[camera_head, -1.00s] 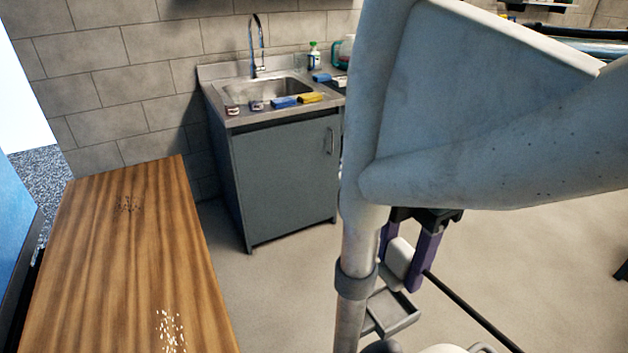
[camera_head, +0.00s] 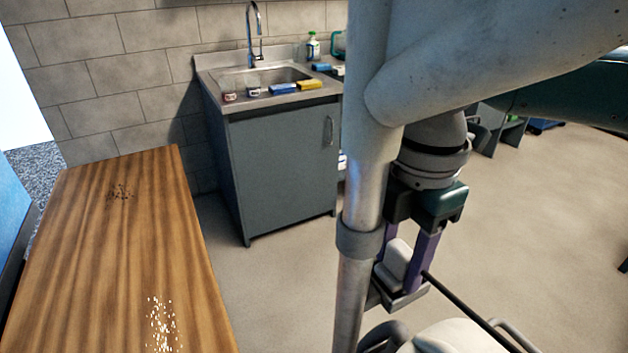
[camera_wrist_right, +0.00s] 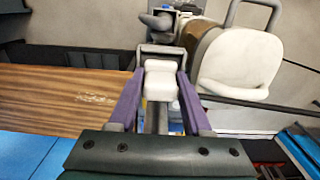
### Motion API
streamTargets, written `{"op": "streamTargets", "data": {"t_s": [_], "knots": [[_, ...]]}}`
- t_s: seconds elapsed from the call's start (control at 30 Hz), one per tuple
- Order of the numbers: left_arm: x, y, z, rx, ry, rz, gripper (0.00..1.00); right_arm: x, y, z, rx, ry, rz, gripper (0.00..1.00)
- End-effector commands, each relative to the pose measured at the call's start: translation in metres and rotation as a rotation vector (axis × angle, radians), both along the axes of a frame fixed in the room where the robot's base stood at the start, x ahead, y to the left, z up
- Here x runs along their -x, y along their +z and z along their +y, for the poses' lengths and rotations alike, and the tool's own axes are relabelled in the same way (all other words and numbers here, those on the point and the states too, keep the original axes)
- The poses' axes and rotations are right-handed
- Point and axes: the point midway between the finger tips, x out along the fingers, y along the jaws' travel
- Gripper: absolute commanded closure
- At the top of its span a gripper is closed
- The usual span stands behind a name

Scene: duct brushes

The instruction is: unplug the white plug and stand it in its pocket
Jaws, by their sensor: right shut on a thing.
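The white plug (camera_head: 396,258) is a small rounded block between the purple fingers of my right gripper (camera_head: 408,266). The gripper is shut on it, pointing down. A thin black cord (camera_head: 470,318) runs from beside the plug to the lower right. The grey pocket (camera_head: 409,300) is a shallow tray beside the metal pole, right below the plug. In the right wrist view the plug (camera_wrist_right: 160,82) is between the fingers, with a grey frame (camera_wrist_right: 160,50) around its far end. I cannot tell whether the plug touches the pocket floor. My left gripper is out of view.
A metal pole (camera_head: 360,240) with a collar stands close left of the gripper. A white machine body (camera_head: 445,340) with a handle is just below; it also shows in the wrist view (camera_wrist_right: 240,62). A wooden table (camera_head: 120,240) stands left, a sink cabinet (camera_head: 280,165) behind. Open floor lies right.

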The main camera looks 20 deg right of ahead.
Motion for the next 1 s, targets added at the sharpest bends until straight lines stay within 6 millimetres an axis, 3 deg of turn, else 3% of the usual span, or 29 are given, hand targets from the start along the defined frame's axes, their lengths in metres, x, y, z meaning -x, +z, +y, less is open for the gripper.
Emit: {"op": "streamTargets", "data": {"t_s": [0.47,0.5,0.8,1.0], "knots": [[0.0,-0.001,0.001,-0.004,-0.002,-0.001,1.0,0.001,-0.004,-0.001,0.004,-0.001,0.0,1.0],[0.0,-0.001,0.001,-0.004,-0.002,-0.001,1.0,0.001,-0.005,-0.001,0.005,-0.001,0.0,0.49],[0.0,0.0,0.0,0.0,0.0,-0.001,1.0,0.001,0.005,-0.002,0.006,-0.001,0.002,0.16],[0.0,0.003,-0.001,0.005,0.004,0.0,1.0,-0.001,0.046,-0.001,0.003,0.0,-0.004,0.16]]}}
